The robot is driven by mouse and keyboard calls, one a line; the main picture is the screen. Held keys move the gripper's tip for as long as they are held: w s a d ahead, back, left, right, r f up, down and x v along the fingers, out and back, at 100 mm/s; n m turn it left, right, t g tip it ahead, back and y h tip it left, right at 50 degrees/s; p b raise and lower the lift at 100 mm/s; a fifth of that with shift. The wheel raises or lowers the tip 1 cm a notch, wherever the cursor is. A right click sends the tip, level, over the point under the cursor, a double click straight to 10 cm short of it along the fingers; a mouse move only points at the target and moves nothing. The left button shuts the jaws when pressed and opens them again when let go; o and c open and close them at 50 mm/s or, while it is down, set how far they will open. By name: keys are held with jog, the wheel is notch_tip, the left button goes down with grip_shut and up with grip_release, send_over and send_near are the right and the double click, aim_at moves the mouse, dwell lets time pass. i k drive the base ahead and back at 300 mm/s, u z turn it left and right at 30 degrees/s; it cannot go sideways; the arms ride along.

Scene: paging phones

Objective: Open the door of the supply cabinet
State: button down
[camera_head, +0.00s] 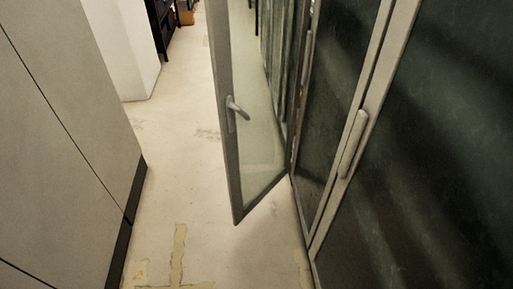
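A tall cabinet (440,150) with dark glass doors in grey metal frames runs along the right side. One glass door (228,165) stands swung out into the aisle, and the floor shows through its pane. This door has a lever handle (237,108) on its outer frame edge. A nearer door of the cabinet looks shut and has a long grey handle (353,143). Another handle (307,58) shows farther back. I cannot tell which door is the supply cabinet's. My gripper is not in view.
A grey panelled cabinet (65,140) with a dark base stands close on the left. A white wall or column (125,45) and a dark shelf (163,28) are farther back. A cardboard box (186,13) is at the far end. The worn floor (180,190) between is clear.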

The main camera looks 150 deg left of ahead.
aim_at(217, 14)
jog(key=z, duration=0.05)
jog(key=i, duration=0.8)
jog(key=z, duration=5.95)
jog(key=i, duration=1.75)
